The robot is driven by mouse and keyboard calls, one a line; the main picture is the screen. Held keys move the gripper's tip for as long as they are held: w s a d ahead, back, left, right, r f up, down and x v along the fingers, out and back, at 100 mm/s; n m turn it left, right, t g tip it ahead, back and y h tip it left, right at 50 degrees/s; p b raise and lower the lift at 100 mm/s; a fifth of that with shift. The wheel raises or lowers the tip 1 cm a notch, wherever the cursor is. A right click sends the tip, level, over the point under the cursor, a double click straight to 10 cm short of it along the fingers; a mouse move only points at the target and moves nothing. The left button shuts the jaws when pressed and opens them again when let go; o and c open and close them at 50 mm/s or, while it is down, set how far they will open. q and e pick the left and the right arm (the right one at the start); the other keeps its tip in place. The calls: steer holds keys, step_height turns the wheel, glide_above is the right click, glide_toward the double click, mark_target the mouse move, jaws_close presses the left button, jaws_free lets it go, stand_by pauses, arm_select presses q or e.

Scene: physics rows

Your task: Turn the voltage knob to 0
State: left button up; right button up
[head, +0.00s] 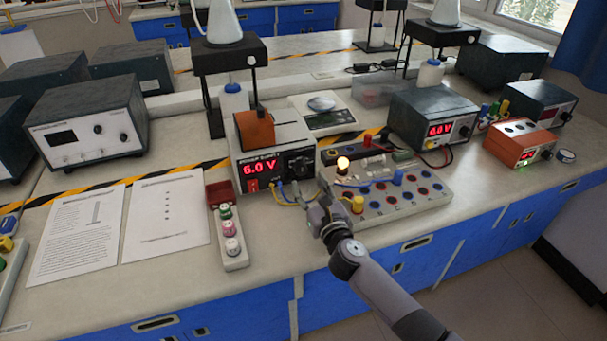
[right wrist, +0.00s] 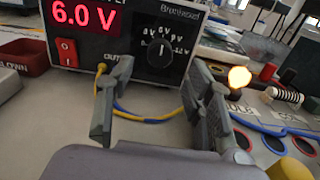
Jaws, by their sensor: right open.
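The power supply (head: 276,144) stands mid-bench with a red display reading 6.0 V; in the right wrist view its display (right wrist: 84,17) reads the same. The black voltage knob (right wrist: 160,54) is on its front, its white mark pointing about straight up, with voltage figures around it. In the head view the knob (head: 299,162) is small. My right gripper (head: 327,212) is in front of the supply, at its lower right. In the wrist view the right gripper (right wrist: 160,112) is open and empty, its fingers below and to either side of the knob, apart from it. My left gripper is not in view.
A red switch (right wrist: 66,51) is left of the knob. Yellow and blue wires (right wrist: 150,117) run below it. The circuit board (head: 400,200) with a lit bulb (head: 343,163) is close on the right. A holder with bulbs (head: 228,235) stands left.

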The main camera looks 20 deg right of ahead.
mark_target(302, 172)
steer(key=w, duration=0.5)
steer(key=shift+w+a, duration=0.1)
steer(key=shift+a, duration=0.05)
steer(key=shift+c, duration=0.5)
jaws_close()
